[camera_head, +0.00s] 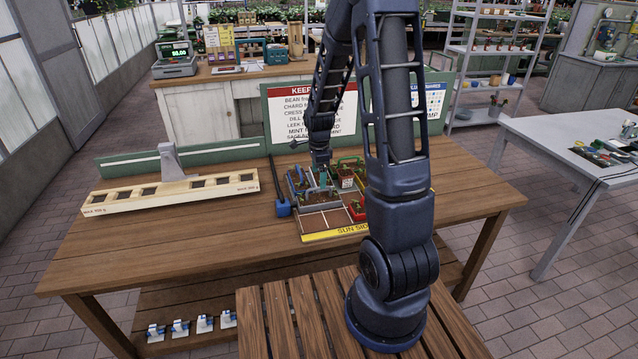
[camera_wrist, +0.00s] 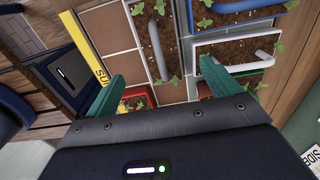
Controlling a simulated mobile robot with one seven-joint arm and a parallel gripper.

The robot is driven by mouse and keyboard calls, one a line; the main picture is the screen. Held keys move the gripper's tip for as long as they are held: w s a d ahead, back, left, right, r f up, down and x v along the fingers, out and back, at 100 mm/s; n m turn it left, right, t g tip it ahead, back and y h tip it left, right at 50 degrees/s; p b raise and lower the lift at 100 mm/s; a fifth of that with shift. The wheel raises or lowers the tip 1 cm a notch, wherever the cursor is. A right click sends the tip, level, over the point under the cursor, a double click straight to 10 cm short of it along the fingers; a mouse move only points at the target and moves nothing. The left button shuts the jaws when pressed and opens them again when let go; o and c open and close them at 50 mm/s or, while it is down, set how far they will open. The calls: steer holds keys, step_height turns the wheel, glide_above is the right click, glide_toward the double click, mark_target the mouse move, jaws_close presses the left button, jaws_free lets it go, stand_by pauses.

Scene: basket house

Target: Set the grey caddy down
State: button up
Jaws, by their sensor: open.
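The grey caddy (camera_head: 318,196) stands among other caddies in a divided tray, beside its empty cells. In the wrist view, the grey caddy's bar handle (camera_wrist: 155,48) shows over dark soil with small green seedlings. My gripper (camera_wrist: 160,88) is open, its two teal fingers spread apart with nothing gripped between them. The handle's lower end lies in the gap between the fingertips in that view; I cannot tell how far below them it is. In the head view, my gripper (camera_head: 321,178) is just above the caddies.
A white-rimmed caddy (camera_wrist: 205,43) and a blue caddy (camera_wrist: 222,8) are close on the right. A red caddy (camera_head: 357,210) and a green caddy stand right of the grey one. The tray has empty cells (camera_head: 315,221) and a yellow front strip (camera_head: 340,234). A wooden rack (camera_head: 170,194) stands left.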

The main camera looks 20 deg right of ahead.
steer(key=shift+r, duration=0.95)
steer(key=s+d+r+n+t, duration=0.1)
steer(key=s+r+n, duration=0.3)
steer(key=r, duration=0.3)
steer(key=s+d+r+n+t, duration=0.1)
steer(key=s+r+n, duration=0.2)
steer(key=s+r, duration=0.35)
steer(key=s+d+r+n+t, duration=0.2)
steer(key=s+r+n, duration=0.9)
steer(key=s, duration=0.4)
steer(key=shift+r+t, duration=0.2)
steer(key=shift+t, duration=0.1)
